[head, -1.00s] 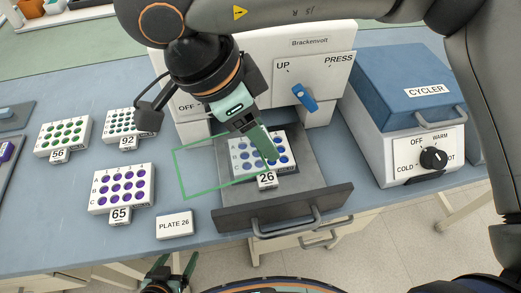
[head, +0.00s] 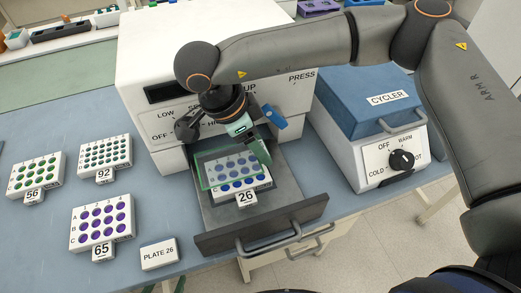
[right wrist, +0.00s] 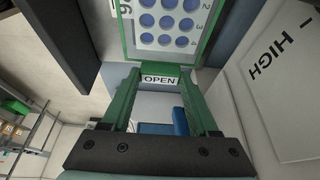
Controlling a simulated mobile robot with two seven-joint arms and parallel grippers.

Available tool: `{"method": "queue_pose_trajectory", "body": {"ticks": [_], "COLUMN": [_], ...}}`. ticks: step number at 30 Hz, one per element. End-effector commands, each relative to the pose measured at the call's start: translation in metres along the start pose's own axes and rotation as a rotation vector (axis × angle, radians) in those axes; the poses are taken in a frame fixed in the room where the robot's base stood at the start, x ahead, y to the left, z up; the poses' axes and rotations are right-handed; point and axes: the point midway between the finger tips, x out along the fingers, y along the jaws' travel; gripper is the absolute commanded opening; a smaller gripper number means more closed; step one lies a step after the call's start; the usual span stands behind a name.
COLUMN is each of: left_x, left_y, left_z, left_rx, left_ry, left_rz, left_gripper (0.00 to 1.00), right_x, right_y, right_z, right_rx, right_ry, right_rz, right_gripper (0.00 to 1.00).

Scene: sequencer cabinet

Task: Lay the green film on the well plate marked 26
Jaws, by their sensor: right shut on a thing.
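The well plate marked 26 (head: 262,184) is white with blue wells and sits in the pulled-out drawer of the white machine. The green film (head: 205,173) is a clear sheet with a green border. It hangs over the plate, shifted a little to the back left, and seems to be above it rather than flat on it. My right gripper (head: 264,158) is shut on the film's edge tab; in the right wrist view the tab (right wrist: 159,79) reads OPEN between the fingers. Only fingertips of my left gripper (head: 165,286) show at the bottom edge, apart and empty.
The drawer's dark front (head: 260,224) and handle stick out at the table edge. Plates 65 (head: 102,222), 56 (head: 36,175) and 92 (head: 104,155) stand to the left, with a PLATE 26 card (head: 159,254). The blue-lidded cycler (head: 370,105) is at right.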

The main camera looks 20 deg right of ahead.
Motion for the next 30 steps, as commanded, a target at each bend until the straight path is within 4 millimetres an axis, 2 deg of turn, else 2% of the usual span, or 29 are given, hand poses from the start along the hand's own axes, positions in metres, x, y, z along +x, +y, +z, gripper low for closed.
{"method": "queue_pose_trajectory", "body": {"ticks": [7, 13, 24, 25, 30], "left_x": [-0.002, -0.007, -0.003, -0.004, -0.004], "left_y": [0.0, 0.001, 0.0, 0.0, 0.0], "left_z": [-0.002, -0.008, -0.003, -0.004, -0.005], "left_rx": [0.0, 0.0, 0.0, 0.0, 0.0], "left_ry": [0.0, 0.0, 0.0, 0.0, 0.0], "left_rz": [0.0, 0.0, 0.0, 0.0, 0.0], "left_gripper": [0.84, 0.84, 0.84, 0.84, 0.84], "right_x": [0.018, 0.042, 0.048, 0.046, 0.046], "right_y": [-0.009, -0.007, -0.008, -0.008, -0.008], "right_z": [-0.003, 0.009, 0.011, 0.011, 0.011], "right_rx": [0.0, -0.001, 0.001, 0.001, 0.001], "right_ry": [0.002, 0.001, 0.0, 0.0, 0.0], "right_rz": [0.002, 0.002, 0.0, 0.0, 0.0], "right_gripper": [0.01, 0.01, 0.01, 0.64, 0.83]}}
